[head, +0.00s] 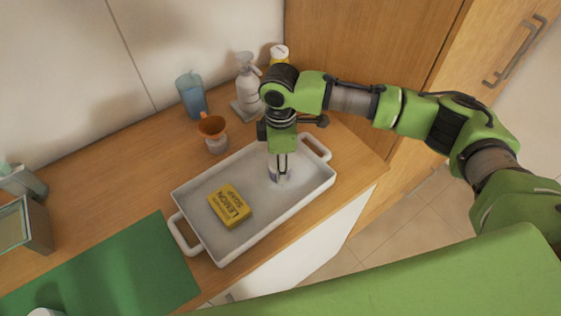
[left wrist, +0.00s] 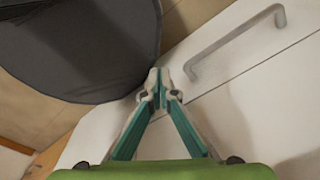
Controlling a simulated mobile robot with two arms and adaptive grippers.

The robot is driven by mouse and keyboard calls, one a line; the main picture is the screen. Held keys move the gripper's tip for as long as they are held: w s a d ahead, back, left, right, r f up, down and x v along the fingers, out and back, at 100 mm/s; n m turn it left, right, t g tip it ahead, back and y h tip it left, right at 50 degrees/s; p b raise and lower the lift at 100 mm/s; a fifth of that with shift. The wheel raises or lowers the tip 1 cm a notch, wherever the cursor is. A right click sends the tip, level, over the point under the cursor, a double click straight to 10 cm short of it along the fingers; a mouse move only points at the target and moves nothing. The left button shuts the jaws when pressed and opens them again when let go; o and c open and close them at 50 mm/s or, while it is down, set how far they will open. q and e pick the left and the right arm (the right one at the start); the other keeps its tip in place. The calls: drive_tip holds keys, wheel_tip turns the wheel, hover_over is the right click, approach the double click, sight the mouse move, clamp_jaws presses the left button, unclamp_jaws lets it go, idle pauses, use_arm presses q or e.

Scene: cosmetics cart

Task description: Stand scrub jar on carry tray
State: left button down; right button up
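The white carry tray (head: 262,229) with two end handles lies on the wooden counter in the head view. My right gripper (head: 283,172) points down over the tray's far right part. Its fingers are close together on a small pale jar (head: 273,171), which looks like the scrub jar. The fingers partly hide the jar, and it seems upright at or just above the tray floor. My left gripper is outside the head view. In the left wrist view its fingertips (left wrist: 158,86) meet with nothing visible between them.
A yellow lemon soap (head: 230,205) lies in the tray's left part. A green mat (head: 115,270) lies left. A drawer handle (left wrist: 235,42) is near my left gripper.

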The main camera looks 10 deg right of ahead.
drive_tip(key=o, duration=1.2)
drive_tip(key=shift+f, duration=0.1)
wheel_tip(320, 180, up, 11)
drive_tip(key=b, duration=0.2)
drive_tip(key=shift+a+r+b, duration=0.1)
drive_tip(key=shift+r+b, duration=0.1)
drive_tip(key=shift+b, duration=0.15)
drive_tip(key=shift+r, duration=0.5)
